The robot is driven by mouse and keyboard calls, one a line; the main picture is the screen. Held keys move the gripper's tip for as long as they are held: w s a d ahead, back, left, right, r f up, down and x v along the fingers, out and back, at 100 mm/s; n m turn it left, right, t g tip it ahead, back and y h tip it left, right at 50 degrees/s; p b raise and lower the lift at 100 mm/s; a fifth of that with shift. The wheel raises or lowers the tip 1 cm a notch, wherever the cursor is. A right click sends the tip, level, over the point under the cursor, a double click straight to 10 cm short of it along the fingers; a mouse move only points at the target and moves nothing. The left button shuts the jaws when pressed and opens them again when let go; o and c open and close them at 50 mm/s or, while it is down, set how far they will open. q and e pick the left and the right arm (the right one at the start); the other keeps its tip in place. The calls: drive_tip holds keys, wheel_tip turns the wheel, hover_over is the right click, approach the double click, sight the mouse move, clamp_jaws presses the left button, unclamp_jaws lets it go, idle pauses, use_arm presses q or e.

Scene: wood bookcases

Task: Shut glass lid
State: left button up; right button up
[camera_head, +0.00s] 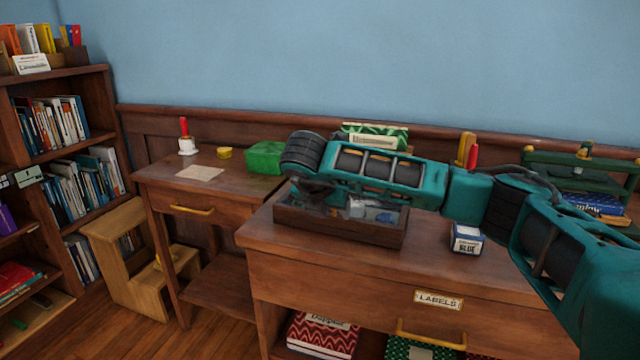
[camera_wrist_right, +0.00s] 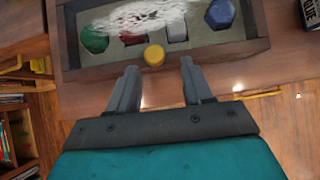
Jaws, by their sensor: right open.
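A dark wooden box (camera_head: 340,230) stands on the front desk, partly hidden by my right arm. In the right wrist view the box (camera_wrist_right: 75,62) holds several coloured items, including a green one (camera_wrist_right: 95,40) and a blue one (camera_wrist_right: 220,14). A white glare (camera_wrist_right: 140,17) lies over part of the inside, as on glass. I cannot tell the lid's angle. A round yellow knob (camera_wrist_right: 154,55) is at the box's near edge. My right gripper (camera_wrist_right: 158,66) is open and empty, its fingertips near the knob, one on each side in the picture. My left gripper is not in view.
A green block (camera_head: 264,157) lies on the side table to the left. The desk's front strip is clear.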

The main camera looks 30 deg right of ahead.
drive_tip(key=p+v, duration=0.1)
drive_tip(key=v, duration=1)
drive_tip(key=shift+w+r+t, duration=0.25)
drive_tip(key=shift+w+t, duration=0.05)
drive_tip(key=shift+w, duration=0.05)
